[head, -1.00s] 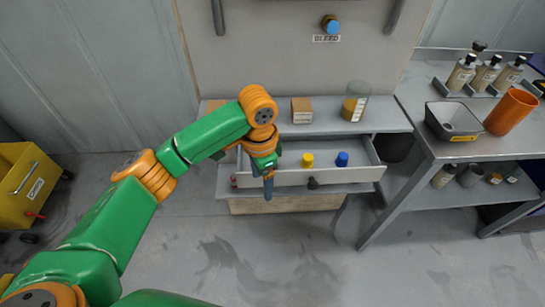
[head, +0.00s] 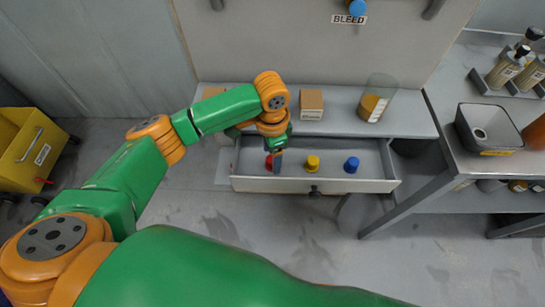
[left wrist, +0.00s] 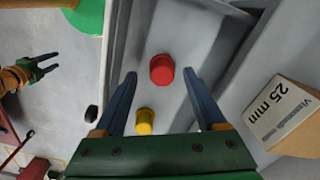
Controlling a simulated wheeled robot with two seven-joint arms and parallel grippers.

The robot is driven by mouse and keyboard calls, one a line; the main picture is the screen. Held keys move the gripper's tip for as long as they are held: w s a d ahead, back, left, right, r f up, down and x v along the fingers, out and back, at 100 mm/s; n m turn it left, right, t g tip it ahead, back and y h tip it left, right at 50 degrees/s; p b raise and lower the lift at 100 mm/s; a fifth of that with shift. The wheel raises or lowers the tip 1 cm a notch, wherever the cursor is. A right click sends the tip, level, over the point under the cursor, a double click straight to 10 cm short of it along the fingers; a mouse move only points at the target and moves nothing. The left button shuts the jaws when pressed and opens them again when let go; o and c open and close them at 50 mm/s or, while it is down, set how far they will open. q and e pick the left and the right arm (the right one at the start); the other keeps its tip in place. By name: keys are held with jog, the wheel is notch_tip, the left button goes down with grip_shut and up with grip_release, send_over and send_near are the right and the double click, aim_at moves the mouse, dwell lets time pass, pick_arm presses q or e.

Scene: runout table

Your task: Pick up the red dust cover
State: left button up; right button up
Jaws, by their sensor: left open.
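The red dust cover (left wrist: 162,69) is a short round cap standing in the open drawer (head: 345,185). In the head view the red cover (head: 268,162) is partly hidden by my left gripper (head: 277,163). In the left wrist view my left gripper (left wrist: 159,73) is open, with its fingertips either side of the red cover in the picture. A gap shows on both sides, and how far above it they are I cannot tell. My right gripper (left wrist: 40,66) shows at the left of the left wrist view, away from the drawer, with its fingers apart.
A yellow cap (head: 313,164) and a blue cap (head: 351,165) stand in the drawer to the right. A side table (head: 460,170) with a grey tray (head: 487,130) stands at right.

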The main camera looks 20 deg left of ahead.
pick_arm(q)
jog(key=shift+a+f, duration=0.1)
jog(key=shift+f, duration=0.7)
jog(key=shift+w+f, duration=0.2)
jog(key=shift+f, duration=0.2)
grip_shut()
